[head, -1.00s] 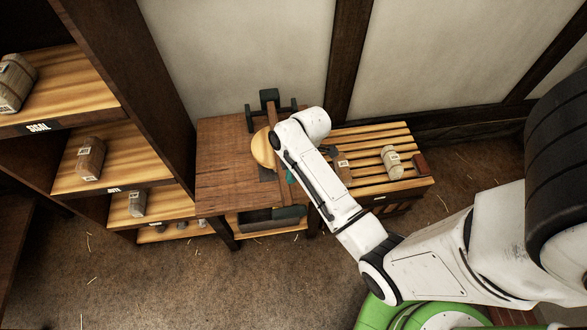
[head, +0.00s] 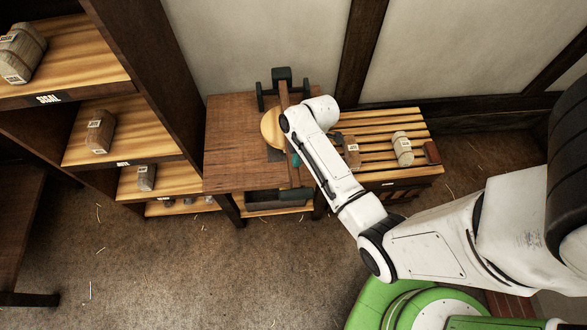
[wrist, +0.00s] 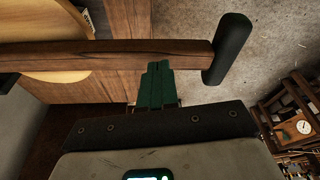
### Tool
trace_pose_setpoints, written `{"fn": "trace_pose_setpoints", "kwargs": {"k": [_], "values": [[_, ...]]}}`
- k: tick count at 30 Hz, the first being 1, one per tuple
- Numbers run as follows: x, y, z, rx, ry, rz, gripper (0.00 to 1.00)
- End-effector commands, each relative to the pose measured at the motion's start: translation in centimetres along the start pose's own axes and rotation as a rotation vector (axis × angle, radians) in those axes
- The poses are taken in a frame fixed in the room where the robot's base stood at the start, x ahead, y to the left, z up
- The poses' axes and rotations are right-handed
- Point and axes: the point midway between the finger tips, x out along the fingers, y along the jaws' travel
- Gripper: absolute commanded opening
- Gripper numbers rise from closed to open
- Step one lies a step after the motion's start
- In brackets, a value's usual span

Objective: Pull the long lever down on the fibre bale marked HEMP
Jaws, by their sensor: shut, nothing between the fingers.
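The long lever (head: 283,92) is a wooden bar with a dark grip (head: 297,193) at its near end, lying across the wooden table. In the wrist view the lever (wrist: 110,55) runs across the picture to its dark grip (wrist: 230,48). My gripper (wrist: 157,70) has its green fingers shut and empty, their tips overlapping the bar's lower edge, left of the grip. I cannot tell if they touch it. In the head view my arm mostly hides the gripper (head: 294,158). A round pale disc (head: 269,127) sits beside the lever. No HEMP mark is readable.
A slatted bench (head: 375,128) right of the table (head: 235,150) holds a brown bale (head: 351,152), a pale bale (head: 402,148) and a dark red block (head: 432,152). A shelf unit (head: 150,90) with labelled bales stands left. Open floor (head: 200,270) lies in front.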

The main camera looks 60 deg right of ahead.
Motion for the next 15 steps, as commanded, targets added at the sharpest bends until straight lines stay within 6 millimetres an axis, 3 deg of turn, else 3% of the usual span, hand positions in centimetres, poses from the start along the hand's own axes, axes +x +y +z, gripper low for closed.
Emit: {"fn": "trace_pose_setpoints", "kwargs": {"k": [6, 15], "values": [[2.4, 0.0, 0.1, 0.000, 0.000, 0.001, 0.00], [2.9, 0.0, -0.1, -0.001, 0.001, 0.000, 0.00]]}}
